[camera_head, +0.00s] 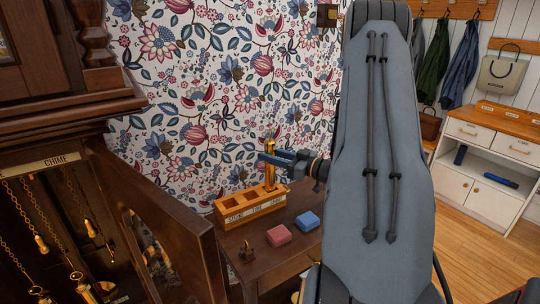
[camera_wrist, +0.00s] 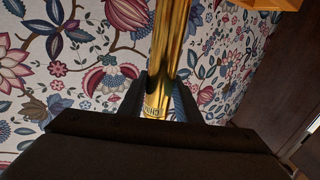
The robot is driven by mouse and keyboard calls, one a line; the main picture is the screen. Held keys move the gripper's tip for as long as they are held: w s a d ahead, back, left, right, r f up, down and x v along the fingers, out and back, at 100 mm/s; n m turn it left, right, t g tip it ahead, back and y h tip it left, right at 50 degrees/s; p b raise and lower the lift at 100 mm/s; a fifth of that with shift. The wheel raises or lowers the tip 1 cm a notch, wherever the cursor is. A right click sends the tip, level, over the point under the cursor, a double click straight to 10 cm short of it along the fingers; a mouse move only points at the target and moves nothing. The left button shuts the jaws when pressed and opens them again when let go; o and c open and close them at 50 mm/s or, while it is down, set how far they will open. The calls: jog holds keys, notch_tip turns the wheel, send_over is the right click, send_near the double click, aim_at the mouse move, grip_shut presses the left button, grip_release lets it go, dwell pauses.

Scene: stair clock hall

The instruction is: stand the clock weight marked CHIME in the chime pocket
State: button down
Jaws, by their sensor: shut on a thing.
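My gripper (camera_head: 268,159) is shut on a brass cylindrical clock weight (camera_head: 270,174), held upright. In the wrist view the weight (camera_wrist: 168,45) runs between my two dark fingers (camera_wrist: 158,95). The weight's lower end is at the rack's right pocket, by the last label. I cannot tell whether it is inside or just above. The other two pockets look empty.
A white cabinet (camera_head: 485,190) stands right.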

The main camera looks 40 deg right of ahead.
aim_at(271, 170)
jog(key=shift+f+b, duration=1.4)
jog(key=shift+f, duration=1.4)
dwell(0.6)
jog(key=c, duration=1.4)
grip_release()
jog(key=shift+o, duration=0.9)
jog(key=shift+s+f, duration=0.1)
jog(key=shift+f, duration=0.1)
jog(key=b+v, duration=0.1)
jog(key=v, duration=0.6)
jog(key=shift+s+r+b, duration=0.15)
jog(key=shift+s+b, duration=0.2)
jog(key=shift+d, duration=0.1)
